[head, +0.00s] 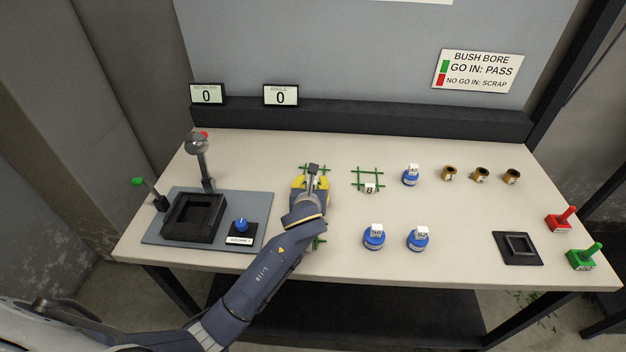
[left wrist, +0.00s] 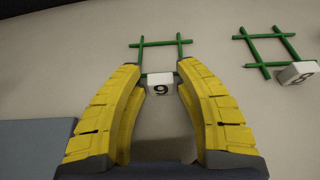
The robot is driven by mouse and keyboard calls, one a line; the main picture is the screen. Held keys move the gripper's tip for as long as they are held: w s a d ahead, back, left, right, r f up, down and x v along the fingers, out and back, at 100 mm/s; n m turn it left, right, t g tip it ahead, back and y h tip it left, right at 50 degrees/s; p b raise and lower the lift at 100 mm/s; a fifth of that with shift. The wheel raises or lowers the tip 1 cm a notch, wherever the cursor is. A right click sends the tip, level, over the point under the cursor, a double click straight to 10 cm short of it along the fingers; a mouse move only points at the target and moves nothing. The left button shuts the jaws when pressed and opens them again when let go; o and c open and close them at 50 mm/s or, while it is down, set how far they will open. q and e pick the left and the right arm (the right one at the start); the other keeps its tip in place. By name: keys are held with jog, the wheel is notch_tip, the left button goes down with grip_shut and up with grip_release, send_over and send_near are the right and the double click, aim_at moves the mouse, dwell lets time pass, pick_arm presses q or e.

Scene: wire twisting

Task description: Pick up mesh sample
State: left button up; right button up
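A green wire mesh sample (left wrist: 160,44) with a white tag marked 9 (left wrist: 160,85) lies on the table. In the left wrist view the tag is between the yellow fingers of my left gripper (left wrist: 162,75), which are apart with the tag close to both. In the head view my left gripper (head: 312,172) covers most of this mesh. A second green mesh (head: 368,172) with a white tag lies to its right; it also shows in the left wrist view (left wrist: 266,48). Green bits of another mesh (head: 319,242) show beside my forearm. My right gripper is not in view.
At left a grey plate (head: 160,238) holds a black square fixture (head: 193,218), a lever and a blue knob (head: 241,224). Several blue pieces (head: 374,240) and brown bushes (head: 481,175) stand right of centre. A black fixture (head: 517,262) and red and green handles are at far right.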

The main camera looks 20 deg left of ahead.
pick_arm(q)
jog(key=shift+o, duration=0.2)
grip_shut()
dwell(0.3)
